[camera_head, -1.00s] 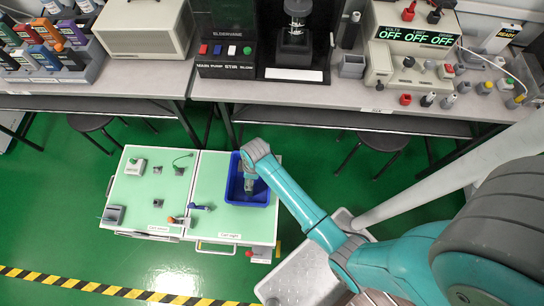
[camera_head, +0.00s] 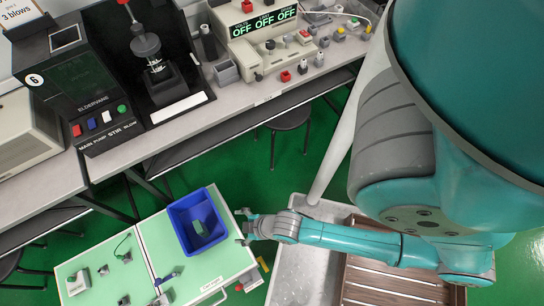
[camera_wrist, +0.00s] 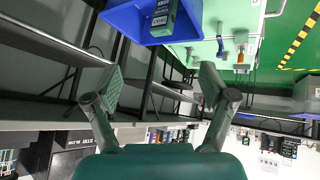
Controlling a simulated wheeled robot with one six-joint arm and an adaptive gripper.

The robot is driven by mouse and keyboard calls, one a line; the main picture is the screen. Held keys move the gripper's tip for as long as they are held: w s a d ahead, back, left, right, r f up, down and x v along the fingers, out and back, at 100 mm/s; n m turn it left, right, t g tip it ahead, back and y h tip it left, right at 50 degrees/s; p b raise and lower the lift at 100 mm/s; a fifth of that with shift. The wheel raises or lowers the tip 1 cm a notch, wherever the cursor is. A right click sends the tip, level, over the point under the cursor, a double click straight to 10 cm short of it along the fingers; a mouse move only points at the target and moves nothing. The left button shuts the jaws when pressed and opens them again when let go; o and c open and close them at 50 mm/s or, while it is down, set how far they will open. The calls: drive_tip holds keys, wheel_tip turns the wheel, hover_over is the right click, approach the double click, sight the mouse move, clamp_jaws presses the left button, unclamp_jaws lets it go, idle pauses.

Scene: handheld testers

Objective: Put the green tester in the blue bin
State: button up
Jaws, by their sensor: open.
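The blue bin (camera_head: 183,209) stands on the green-topped cart. The green tester (camera_head: 200,228) lies inside it, tilted, with its lower part hidden by the bin. In the wrist view the bin (camera_wrist: 124,20) is at the top, and the green tester (camera_wrist: 164,18) shows at its opening. My gripper (camera_head: 243,226) is just right of the bin, near the cart's right edge, apart from the tester. In the wrist view my gripper (camera_wrist: 160,85) has its fingers wide apart with nothing between them.
The cart top (camera_head: 215,265) also holds a blue-handled item (camera_head: 167,277) and several small grey parts on its left half. A bench (camera_head: 230,100) with a stirrer machine (camera_head: 150,60) and a power supply (camera_head: 260,40) runs along the back. A slatted wooden surface (camera_head: 385,285) lies at lower right.

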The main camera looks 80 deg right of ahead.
drive_tip(key=s+r+m+t, duration=0.2)
drive_tip(key=s+r, duration=0.4)
drive_tip(key=r, duration=0.7)
drive_tip(key=s+r+m+t, duration=0.2)
drive_tip(key=s+r+t, duration=0.2)
drive_tip(key=r, duration=1)
drive_tip(key=shift+s+d+t, duration=0.15)
drive_tip(key=shift+s+t, duration=0.15)
drive_tip(key=shift+s, duration=0.55)
